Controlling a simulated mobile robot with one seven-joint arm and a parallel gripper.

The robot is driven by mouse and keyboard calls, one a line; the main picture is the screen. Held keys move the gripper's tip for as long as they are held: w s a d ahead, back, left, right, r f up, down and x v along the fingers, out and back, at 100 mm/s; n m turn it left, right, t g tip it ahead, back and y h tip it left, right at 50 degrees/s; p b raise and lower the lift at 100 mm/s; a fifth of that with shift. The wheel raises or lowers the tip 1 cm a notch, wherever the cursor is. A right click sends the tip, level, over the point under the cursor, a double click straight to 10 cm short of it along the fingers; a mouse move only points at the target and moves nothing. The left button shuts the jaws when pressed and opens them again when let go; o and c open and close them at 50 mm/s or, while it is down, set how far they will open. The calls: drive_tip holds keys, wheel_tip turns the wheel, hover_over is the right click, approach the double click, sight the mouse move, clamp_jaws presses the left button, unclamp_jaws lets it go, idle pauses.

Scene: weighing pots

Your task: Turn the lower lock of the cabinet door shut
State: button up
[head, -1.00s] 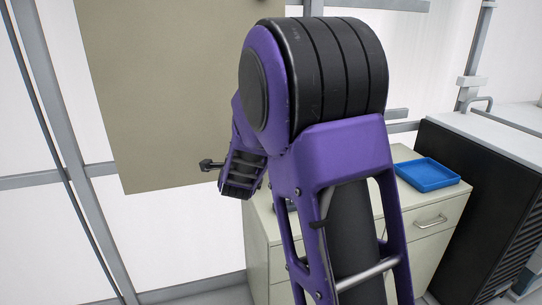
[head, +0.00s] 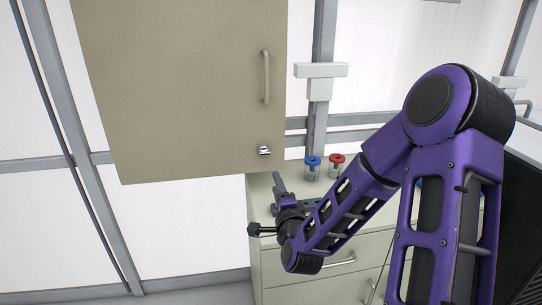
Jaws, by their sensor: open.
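The beige cabinet door (head: 180,90) hangs closed on the wall at the upper left of the head view, with a vertical handle (head: 266,77) near its right edge. The lower lock (head: 264,150) is a small metal piece near the door's lower right corner; its exact turn is too small to tell. My gripper (head: 279,183) is open and empty, below and slightly right of the lock, above the counter and apart from the door. My wrist hides part of the counter and of the gripper.
A beige drawer counter (head: 262,190) stands below the door. A blue-lidded pot (head: 312,168) and a red-lidded pot (head: 336,166) stand on it close to the right of my gripper. Grey wall rails run behind.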

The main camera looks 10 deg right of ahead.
sight(265, 154)
drive_tip(key=w, duration=1.7)
drive_tip(key=shift+c, duration=0.2)
clamp_jaws()
